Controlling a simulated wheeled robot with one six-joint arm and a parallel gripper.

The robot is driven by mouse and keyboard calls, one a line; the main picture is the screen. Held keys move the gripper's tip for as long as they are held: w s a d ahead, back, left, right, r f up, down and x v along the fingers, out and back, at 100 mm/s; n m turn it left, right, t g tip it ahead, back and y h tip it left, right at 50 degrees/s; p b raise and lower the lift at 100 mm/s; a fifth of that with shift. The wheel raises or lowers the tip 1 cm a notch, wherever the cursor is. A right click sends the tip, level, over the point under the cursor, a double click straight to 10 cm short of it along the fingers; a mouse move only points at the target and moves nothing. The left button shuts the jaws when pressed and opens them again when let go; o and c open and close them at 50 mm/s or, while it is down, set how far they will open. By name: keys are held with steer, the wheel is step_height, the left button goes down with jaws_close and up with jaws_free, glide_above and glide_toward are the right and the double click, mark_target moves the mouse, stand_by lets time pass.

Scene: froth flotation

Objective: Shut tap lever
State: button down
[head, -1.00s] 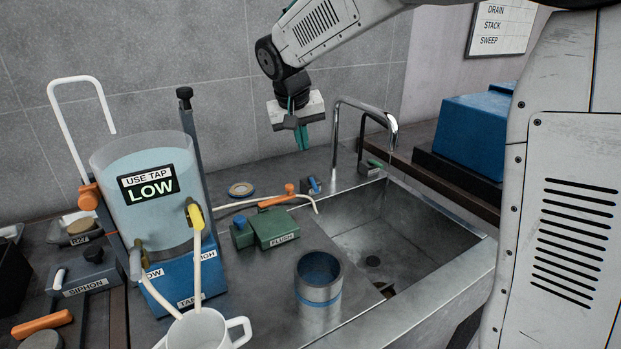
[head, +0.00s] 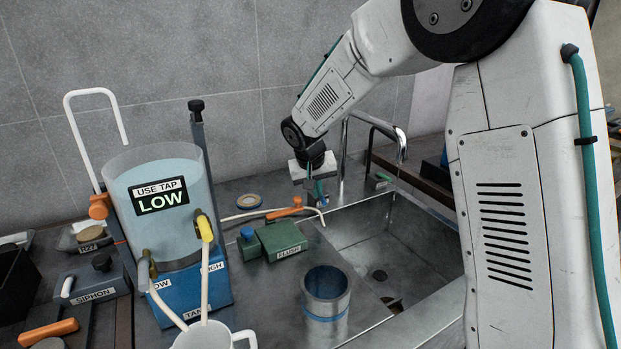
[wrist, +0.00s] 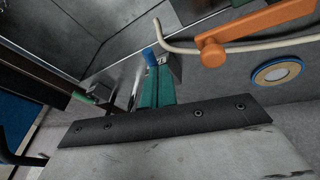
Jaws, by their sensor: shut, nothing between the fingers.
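The sink tap (head: 373,122) is a bent metal spout over the steel sink. A small block with a blue lever stands at its left foot; in the wrist view the blue lever (wrist: 149,57) shows just past my fingertips. A green lever (head: 382,176) is right of the spout's foot. My gripper (head: 318,190) is shut, empty, and points down at the blue lever, hiding most of it in the head view. In the wrist view its teal fingers (wrist: 157,80) are together; I cannot tell whether they touch the lever. I cannot tell whether water runs.
Left of the sink are the green FLUSH box (head: 280,240), an orange-handled hose clamp (head: 285,213) and a metal cup (head: 326,300). The labelled water tank (head: 160,225) with its yellow tap stands further left. The sink basin (head: 400,240) is open room.

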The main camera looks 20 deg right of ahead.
steer(key=shift+d+f, duration=0.25)
steer(key=shift+f, duration=0.05)
steer(key=shift+s+d, duration=0.25)
steer(key=shift+d, duration=0.7)
steer(key=shift+f, duration=0.1)
stand_by(0.6)
steer(key=shift+a, duration=0.1)
